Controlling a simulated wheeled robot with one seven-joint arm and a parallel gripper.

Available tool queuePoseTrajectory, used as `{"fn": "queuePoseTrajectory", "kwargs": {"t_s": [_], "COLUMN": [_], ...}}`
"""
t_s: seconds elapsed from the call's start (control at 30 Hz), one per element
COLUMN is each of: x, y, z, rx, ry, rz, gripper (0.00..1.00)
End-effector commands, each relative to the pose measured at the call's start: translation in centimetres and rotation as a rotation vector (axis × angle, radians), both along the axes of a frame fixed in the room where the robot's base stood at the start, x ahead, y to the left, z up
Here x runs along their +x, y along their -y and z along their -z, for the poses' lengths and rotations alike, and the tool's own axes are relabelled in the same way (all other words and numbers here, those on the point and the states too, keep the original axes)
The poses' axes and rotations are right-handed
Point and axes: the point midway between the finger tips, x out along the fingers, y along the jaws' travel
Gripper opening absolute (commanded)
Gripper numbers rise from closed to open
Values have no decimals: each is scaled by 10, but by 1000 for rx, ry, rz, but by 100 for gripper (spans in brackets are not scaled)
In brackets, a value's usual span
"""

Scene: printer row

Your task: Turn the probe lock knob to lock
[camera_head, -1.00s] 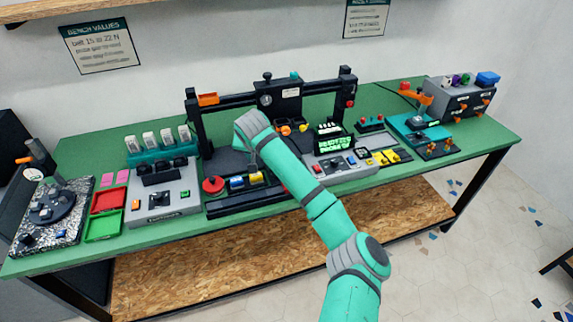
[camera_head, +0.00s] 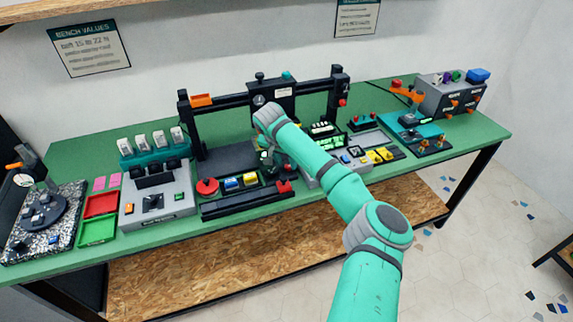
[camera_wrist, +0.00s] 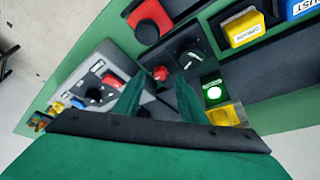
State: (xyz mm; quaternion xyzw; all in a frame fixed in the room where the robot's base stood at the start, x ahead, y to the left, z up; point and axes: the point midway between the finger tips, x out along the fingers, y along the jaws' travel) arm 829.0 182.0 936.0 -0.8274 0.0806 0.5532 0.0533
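In the head view, my gripper (camera_head: 268,160) is low in front of the black gantry machine, partly hidden by my forearm. A black round knob with pale marks (camera_wrist: 190,58) lies just beyond the fingertips in the wrist view, apart from them. A small red knob (camera_wrist: 160,73) shows between the fingertips. No lock label is readable, so I cannot tell for sure which knob is the probe lock, nor its setting.
A grey panel (camera_wrist: 75,85) is at left. The gantry (camera_head: 225,103) stands behind my arm.

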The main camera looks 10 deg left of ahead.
Motion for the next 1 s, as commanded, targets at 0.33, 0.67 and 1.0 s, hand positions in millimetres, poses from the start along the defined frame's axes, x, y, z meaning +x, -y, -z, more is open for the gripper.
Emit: {"fn": "queuePoseTrajectory", "kwargs": {"t_s": [0.33, 0.67, 1.0], "x": [9, 9, 9], "y": [1, 1, 1], "z": [23, 23, 23], "rx": [1, 1, 1], "ry": [0, 0, -1], "rz": [-1, -1, -10], "gripper": [37, 13, 0]}}
